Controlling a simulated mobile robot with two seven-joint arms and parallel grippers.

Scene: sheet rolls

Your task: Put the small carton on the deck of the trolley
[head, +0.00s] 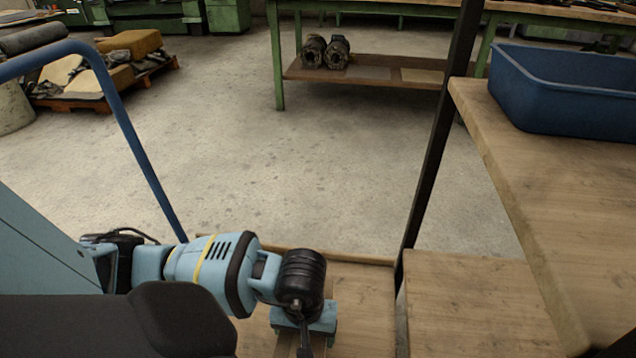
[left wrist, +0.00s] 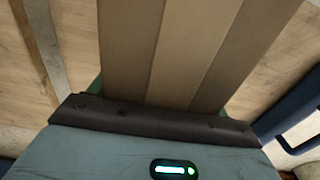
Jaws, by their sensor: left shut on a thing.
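The small carton (left wrist: 175,50) is brown with a lighter tape-like band down its middle. It fills the upper middle of the left wrist view, directly in front of my left gripper. My left gripper (head: 304,330) is shut on the carton, above the wooden deck of the trolley (head: 360,305) in the head view. In the head view the arm and gripper largely hide the carton. I cannot tell whether the carton touches the deck. The trolley's blue handle (head: 135,145) rises at the left. My right gripper is in neither view.
A wooden bench (head: 545,205) with a blue bin (head: 565,95) stands at the right, with a lower wooden shelf (head: 475,300) and a dark post (head: 436,160) close to the deck. Open concrete floor (head: 300,170) lies beyond. A loaded pallet (head: 85,100) stands at the back left.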

